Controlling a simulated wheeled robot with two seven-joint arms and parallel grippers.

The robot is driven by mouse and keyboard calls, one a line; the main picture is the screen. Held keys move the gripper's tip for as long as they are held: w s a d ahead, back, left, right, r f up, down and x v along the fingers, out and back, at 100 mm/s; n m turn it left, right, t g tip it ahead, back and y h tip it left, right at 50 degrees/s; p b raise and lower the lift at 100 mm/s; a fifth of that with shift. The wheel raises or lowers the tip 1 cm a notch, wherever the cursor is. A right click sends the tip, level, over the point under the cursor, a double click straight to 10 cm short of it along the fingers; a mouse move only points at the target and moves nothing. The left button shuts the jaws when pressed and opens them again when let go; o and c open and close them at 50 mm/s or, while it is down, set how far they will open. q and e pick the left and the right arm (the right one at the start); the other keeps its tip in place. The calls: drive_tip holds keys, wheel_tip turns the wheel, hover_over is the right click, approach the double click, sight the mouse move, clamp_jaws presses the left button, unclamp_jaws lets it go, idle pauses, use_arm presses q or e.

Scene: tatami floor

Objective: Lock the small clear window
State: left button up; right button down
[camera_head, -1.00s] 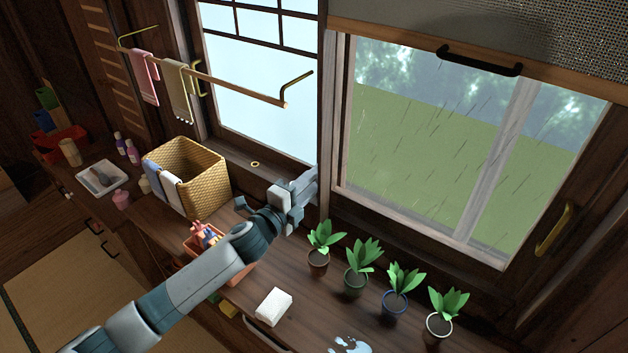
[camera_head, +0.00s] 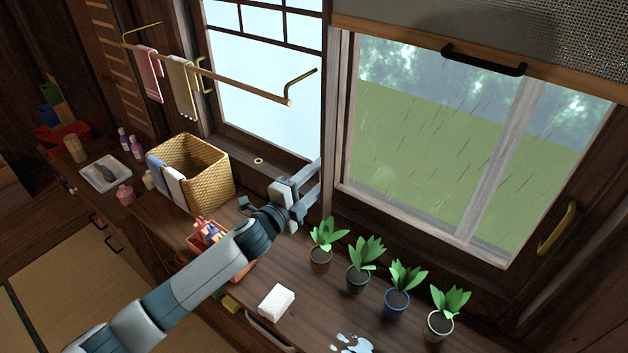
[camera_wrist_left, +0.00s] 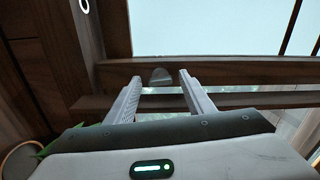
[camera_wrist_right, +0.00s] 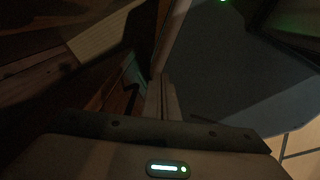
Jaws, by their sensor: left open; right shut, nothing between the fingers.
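A window with pale panes and dark bars (camera_head: 262,95) is at the upper middle, and a clear window (camera_head: 430,150) showing rain and grass is to its right. I cannot tell for certain which the task means. My left gripper (camera_head: 312,180) is at the lower right corner of the pale window, beside the post between the two. In the left wrist view my left gripper (camera_wrist_left: 162,85) is open, with a small grey half-round piece (camera_wrist_left: 160,76) on the wooden frame showing between its fingertips, apart from them. My right gripper (camera_wrist_right: 160,85) is shut and empty, out of the head view.
Several potted plants (camera_head: 357,265) stand on the counter right of my left gripper. A wicker basket (camera_head: 205,180), a white block (camera_head: 277,301) and a puddle (camera_head: 352,344) are also there. A towel rail (camera_head: 230,85) juts out before the pale window. A brass ring (camera_head: 258,160) is on the sill.

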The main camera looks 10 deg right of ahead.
use_arm(q)
drive_tip(key=b+v, duration=0.4)
drive_tip(key=v, duration=1.3)
drive_tip(key=shift+s+a+r, duration=0.1)
drive_tip(key=shift+s+a, duration=0.05)
